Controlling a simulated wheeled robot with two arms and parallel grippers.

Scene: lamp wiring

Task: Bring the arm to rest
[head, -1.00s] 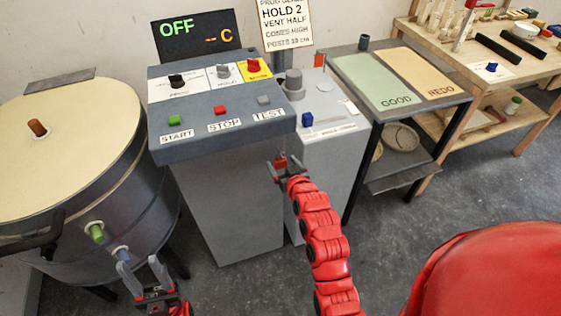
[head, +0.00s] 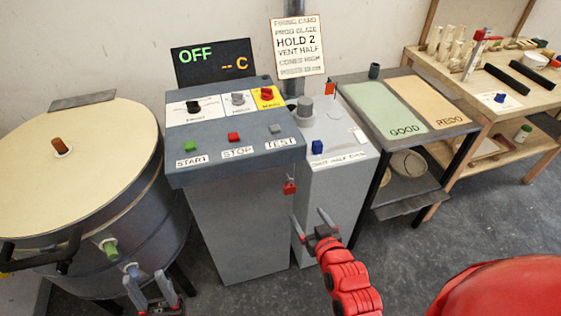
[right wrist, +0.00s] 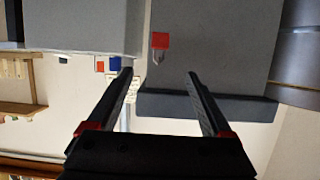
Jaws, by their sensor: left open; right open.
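My right gripper (head: 309,214) is open in front of the control console (head: 235,220), with nothing between its fingers. In the right wrist view its two fingers (right wrist: 158,75) are spread apart. A small red padlock-like piece (head: 290,187) with a metal loop is at the console's right edge, below the panel. It also shows in the right wrist view (right wrist: 160,41), beyond the fingertips and apart from them. My left gripper (head: 148,281) is open and empty at the lower left, close to the kiln's (head: 75,190) front side.
The console has START, STOP and TEST buttons and several knobs; its display (head: 213,62) reads OFF. A pale cabinet (head: 335,205) stands beside it. Further right are the GOOD/REDO table (head: 455,130) and a wooden bench (head: 495,110). Grey floor (head: 450,235) is free in front of these.

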